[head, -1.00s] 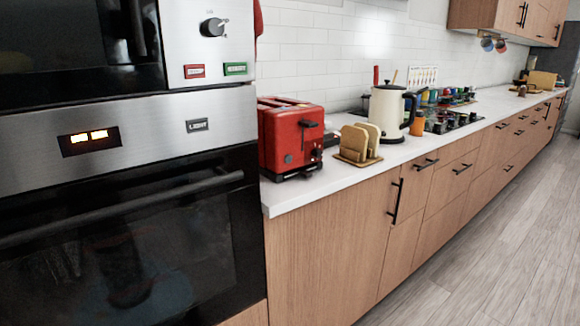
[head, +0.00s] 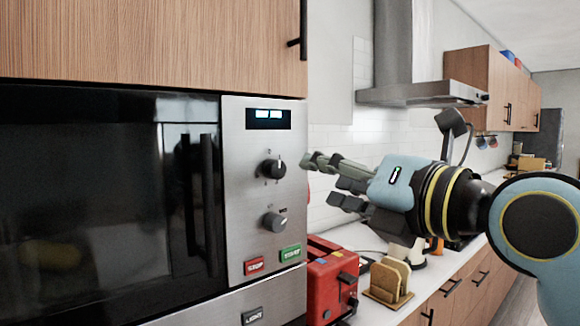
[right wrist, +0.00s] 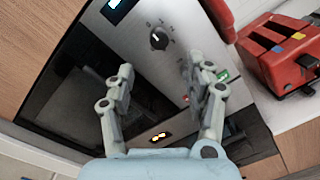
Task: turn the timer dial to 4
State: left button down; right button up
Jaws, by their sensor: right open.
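The microwave's control panel (head: 240,205) carries two dials. The upper black dial (head: 271,168), below the lit display, has small marks around it, and its light pointer line is toward the upper right. It also shows in the right wrist view (right wrist: 159,40), ringed by small numbers too blurred to read surely. I cannot tell which label names the timer. My right gripper (head: 322,180) is open and empty, to the right of the panel and apart from the upper dial. In the right wrist view its fingers (right wrist: 161,70) point toward the panel, spread apart.
Red STOP (head: 254,265) and green START (head: 290,253) buttons lie below the dials. A red toaster (head: 325,285) and a toast rack (head: 390,280) stand on the counter below my right arm. A wooden cabinet (head: 150,45) is above the microwave.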

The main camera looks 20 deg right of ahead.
aim_at(279, 170)
jog(key=p+x, duration=0.1)
jog(key=x, duration=0.8)
jog(key=shift+w+a, duration=0.3)
jog(key=shift+w, duration=0.05)
jog(key=shift+w+a+f, duration=0.1)
jog(key=shift+w+a, duration=0.05)
jog(key=shift+w, duration=0.25)
pick_arm(q)
jog(key=shift+w+a+r, duration=0.35)
jog(key=shift+a, duration=0.05)
pick_arm(e)
jog(key=shift+c, duration=0.4)
jog(key=shift+c, duration=1)
grip_shut()
pick_arm(q)
jog(key=shift+s+d, duration=0.1)
jog(key=shift+d, duration=0.05)
